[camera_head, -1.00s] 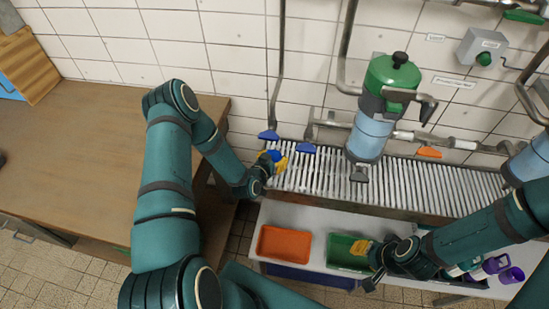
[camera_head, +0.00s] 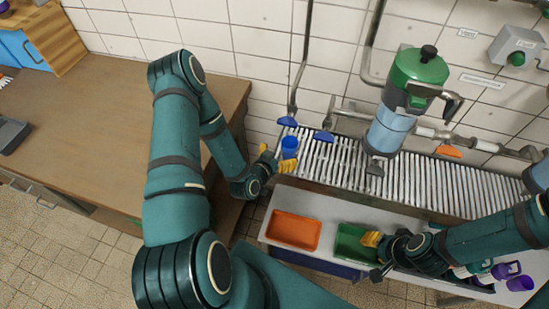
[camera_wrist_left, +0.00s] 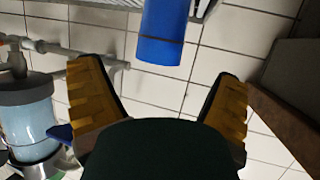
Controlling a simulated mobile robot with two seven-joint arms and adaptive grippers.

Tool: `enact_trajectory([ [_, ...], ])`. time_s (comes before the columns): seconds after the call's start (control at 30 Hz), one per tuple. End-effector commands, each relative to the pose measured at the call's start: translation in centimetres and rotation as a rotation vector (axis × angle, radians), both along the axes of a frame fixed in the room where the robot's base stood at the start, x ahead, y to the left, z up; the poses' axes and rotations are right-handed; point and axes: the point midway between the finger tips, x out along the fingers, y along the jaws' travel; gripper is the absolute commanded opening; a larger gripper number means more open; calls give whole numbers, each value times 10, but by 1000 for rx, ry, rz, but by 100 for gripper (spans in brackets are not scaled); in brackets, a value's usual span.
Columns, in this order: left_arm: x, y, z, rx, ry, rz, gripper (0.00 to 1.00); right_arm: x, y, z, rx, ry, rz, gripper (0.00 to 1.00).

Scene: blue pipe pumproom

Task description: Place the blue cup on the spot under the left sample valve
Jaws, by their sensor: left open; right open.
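The blue cup (camera_head: 289,146) is upright at the left end of the slatted metal grate (camera_head: 400,178), close below and beside the leftmost blue valve handle (camera_head: 287,121). In the left wrist view the cup (camera_wrist_left: 164,32) shows at the top, beyond the fingertips. My left gripper (camera_head: 277,160) has its yellow fingers spread, in front of the cup. In its wrist view the left gripper (camera_wrist_left: 158,92) has nothing between its fingers. Whether the cup's base sits fully on the grate is hard to tell. My right gripper (camera_head: 373,247) is over the green tray, open.
An orange tray (camera_head: 293,230) and a green tray (camera_head: 350,255) stand on the white shelf before the grate. A second blue handle (camera_head: 323,136) and a green-topped vessel (camera_head: 399,100) are right of the cup. Purple cups (camera_head: 508,269) lie at far right. The wooden counter (camera_head: 90,120) fills the left.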

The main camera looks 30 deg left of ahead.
Motion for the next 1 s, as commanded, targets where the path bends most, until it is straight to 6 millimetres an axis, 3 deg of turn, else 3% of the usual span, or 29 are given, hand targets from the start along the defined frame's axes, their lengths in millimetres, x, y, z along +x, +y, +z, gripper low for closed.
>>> enact_trajectory([
  [0.2,-26,1,10,0,0,0,91,0,0,1,0,-1,0,40],
  [0.37,-30,-8,11,-17,36,-17,91,0,0,1,0,-1,0,40],
  [0.57,-38,-68,1,-142,329,-97,91,0,0,1,0,-1,0,40],
  [0.8,-91,-143,4,-297,798,-102,91,0,0,1,0,-1,0,40],
  [1.0,-128,-170,14,-351,1011,-66,91,0,0,1,0,-1,0,40],
])
